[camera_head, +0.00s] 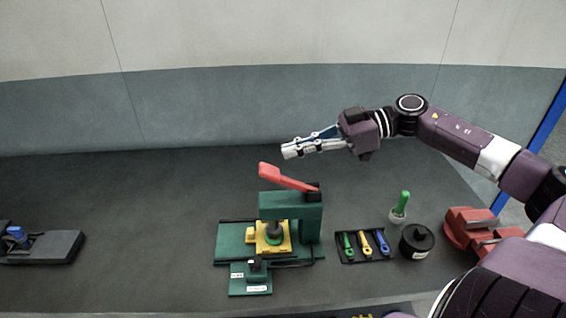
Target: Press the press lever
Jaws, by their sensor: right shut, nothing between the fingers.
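The press lever (287,178) is red and slants up to the left from the top of the green press (291,207). The press stands on a green base plate on the dark table, with a yellow fixture (272,238) under its head. My right gripper (286,152) is shut and empty. In the picture it shows just above the lever's raised end, pointing left, with a gap between them. How far apart they are in depth I cannot tell. My left gripper is not in view.
A black tray (346,258) with green, yellow and blue tools lies right of the press. A dark device (58,247) sits far left. The table between is clear.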

